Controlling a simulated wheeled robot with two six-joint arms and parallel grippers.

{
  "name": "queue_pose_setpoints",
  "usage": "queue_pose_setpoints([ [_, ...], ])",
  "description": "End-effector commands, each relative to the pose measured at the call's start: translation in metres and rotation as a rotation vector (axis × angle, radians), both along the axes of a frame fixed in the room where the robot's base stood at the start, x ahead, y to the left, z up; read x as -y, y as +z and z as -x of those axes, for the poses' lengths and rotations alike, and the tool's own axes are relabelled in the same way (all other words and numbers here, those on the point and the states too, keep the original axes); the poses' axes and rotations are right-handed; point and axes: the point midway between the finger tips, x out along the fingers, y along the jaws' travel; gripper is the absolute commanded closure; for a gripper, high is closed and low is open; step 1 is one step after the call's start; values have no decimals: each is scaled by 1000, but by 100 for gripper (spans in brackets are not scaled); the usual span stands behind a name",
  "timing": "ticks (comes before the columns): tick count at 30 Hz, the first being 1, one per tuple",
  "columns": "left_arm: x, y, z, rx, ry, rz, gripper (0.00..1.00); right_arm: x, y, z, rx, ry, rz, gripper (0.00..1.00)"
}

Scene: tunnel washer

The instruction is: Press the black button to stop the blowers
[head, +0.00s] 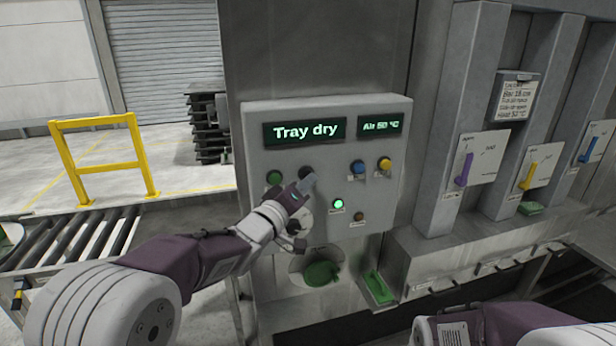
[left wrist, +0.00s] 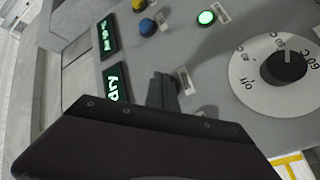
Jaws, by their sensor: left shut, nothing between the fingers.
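The grey control panel (head: 325,120) faces me, with displays reading "Tray dry" and "Air 50 °C". My left gripper (head: 308,184) is shut and empty, its tips at the panel's button row, between the green button (head: 274,177) and the blue button (head: 357,167). The black button is not clearly seen; the dark fingertips cover that spot. In the left wrist view the gripper's fingertips (left wrist: 164,92) point at the panel beside a small label (left wrist: 185,80). I cannot tell whether they touch. My right arm shows at lower right; its gripper is out of view.
A yellow button (head: 384,164), a lit green lamp (head: 338,204) and an amber lamp (head: 359,216) are on the panel. A black rotary knob (left wrist: 285,68) sits near the gripper. Levers (head: 464,170) stand on the right; a roller conveyor (head: 75,240) and yellow rail (head: 98,122) are left.

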Motion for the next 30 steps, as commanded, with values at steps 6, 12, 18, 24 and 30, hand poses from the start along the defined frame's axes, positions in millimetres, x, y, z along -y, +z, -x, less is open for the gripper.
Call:
queue_pose_setpoints([
  [6,-1,1,-3,2,1,1,100,0,2,0,0,0,0,64],
  [12,-2,1,-4,2,1,1,100,0,2,0,0,0,0,64],
  [18,-1,1,-3,2,1,1,100,0,1,0,0,0,0,64],
  [24,2,0,6,4,0,1,100,0,-5,0,0,0,0,64],
  [30,4,0,14,2,1,0,100,0,-8,0,0,0,0,64],
])
